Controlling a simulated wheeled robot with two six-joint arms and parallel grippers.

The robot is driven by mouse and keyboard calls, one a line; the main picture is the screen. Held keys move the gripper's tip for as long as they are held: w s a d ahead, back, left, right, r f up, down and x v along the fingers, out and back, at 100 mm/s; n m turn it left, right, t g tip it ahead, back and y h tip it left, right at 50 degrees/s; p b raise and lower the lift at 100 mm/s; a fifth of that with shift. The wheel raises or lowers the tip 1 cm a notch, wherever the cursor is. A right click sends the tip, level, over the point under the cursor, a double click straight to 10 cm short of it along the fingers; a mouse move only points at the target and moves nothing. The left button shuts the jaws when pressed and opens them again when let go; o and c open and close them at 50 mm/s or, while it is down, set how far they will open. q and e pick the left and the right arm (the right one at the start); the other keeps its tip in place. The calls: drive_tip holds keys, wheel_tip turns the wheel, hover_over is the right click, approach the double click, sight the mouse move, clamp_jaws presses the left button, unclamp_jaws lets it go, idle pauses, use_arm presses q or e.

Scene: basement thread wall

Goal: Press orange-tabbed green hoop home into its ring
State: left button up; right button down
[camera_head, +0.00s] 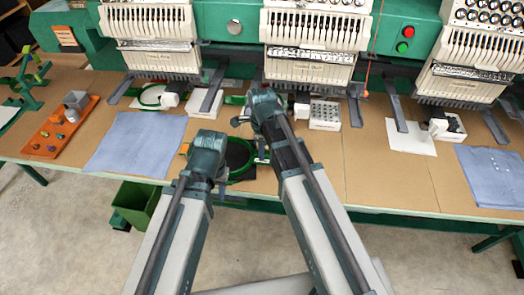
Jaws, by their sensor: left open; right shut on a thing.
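A green hoop (252,169) with a dark middle lies near the table's front edge, between my two grippers. A small orange tab (184,148) shows left of my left gripper. My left gripper (207,158) is open at the hoop's left side; its own body hides the fingertips. My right gripper (263,150) comes down at the hoop's right side and appears shut on it; the arm covers much of the grip. I cannot tell the hoop from its ring here, nor how deep it sits.
Embroidery heads (310,48) stand along the back. Left are a blue cloth (136,143) and an orange tray (43,143) with small parts. A white perforated block (325,114) stands right of my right arm.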

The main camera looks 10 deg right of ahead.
drive_tip(key=shift+f+b, duration=0.85)
idle(1.4)
drive_tip(key=c, duration=0.8)
unclamp_jaws()
drive_tip(key=shift+o, duration=0.2)
wheel_tip(320, 180, up, 14)
drive_tip(key=p, duration=1.4)
drive_tip(key=shift+f, duration=0.1)
